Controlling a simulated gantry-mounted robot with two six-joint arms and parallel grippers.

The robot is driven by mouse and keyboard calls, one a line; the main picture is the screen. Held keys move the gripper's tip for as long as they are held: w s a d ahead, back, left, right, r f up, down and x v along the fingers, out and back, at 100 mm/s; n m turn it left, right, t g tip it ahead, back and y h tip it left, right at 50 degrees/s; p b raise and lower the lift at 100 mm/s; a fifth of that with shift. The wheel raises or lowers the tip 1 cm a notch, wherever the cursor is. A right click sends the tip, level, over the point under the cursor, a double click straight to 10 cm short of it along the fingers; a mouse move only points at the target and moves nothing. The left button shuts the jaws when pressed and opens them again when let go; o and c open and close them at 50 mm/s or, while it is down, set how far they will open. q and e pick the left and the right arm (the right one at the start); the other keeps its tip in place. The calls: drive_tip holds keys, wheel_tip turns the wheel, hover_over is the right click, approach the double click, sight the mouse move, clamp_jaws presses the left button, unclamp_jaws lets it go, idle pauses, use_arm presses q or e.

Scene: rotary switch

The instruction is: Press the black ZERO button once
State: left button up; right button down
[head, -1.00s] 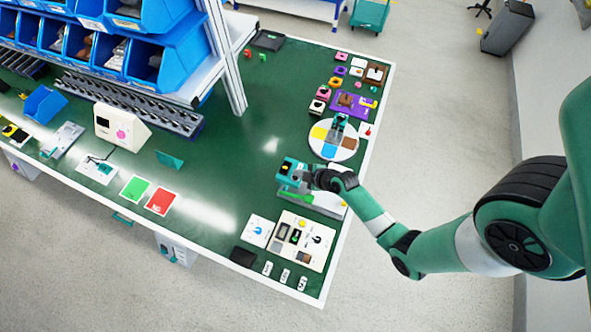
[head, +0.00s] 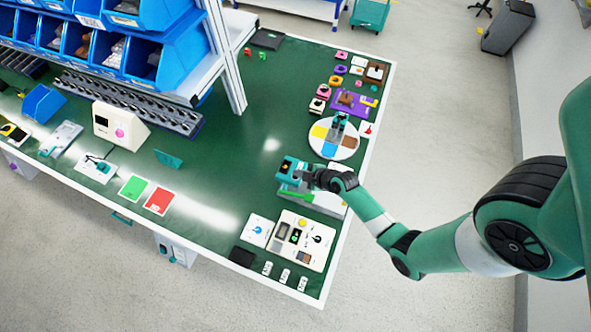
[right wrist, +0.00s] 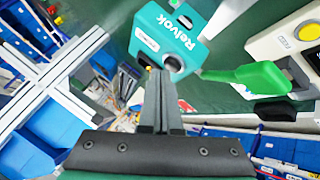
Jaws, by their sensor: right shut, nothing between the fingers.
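A teal box-shaped unit marked "Relvok" (head: 289,168) stands on the green bench, left of my right gripper in the head view. It fills the upper middle of the right wrist view (right wrist: 165,30). A dark round spot, apparently the black button (right wrist: 172,63), shows on its face beside a small white label (right wrist: 150,44). My right gripper (head: 309,174) is shut and empty, its fingers together. In the right wrist view its fingertips (right wrist: 158,74) are close to the dark spot. I cannot tell whether they touch it. My left gripper is not in view.
A green lever (right wrist: 255,76) sticks out beside the teal unit. A white panel with controls (head: 303,240) is in front of it, and a round multicoloured plate (head: 334,139) is behind. The bench left of the unit is clear (head: 230,170).

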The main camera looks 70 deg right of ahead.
drive_tip(key=shift+f+b, duration=0.35)
drive_tip(key=shift+f, duration=0.05)
idle(0.5)
drive_tip(key=shift+r+p, duration=0.75)
drive_tip(key=shift+r, duration=0.1)
drive_tip(key=shift+r, duration=0.1)
wheel_tip(320, 180, up, 5)
drive_tip(key=p, duration=0.4)
drive_tip(key=shift+p, duration=0.3)
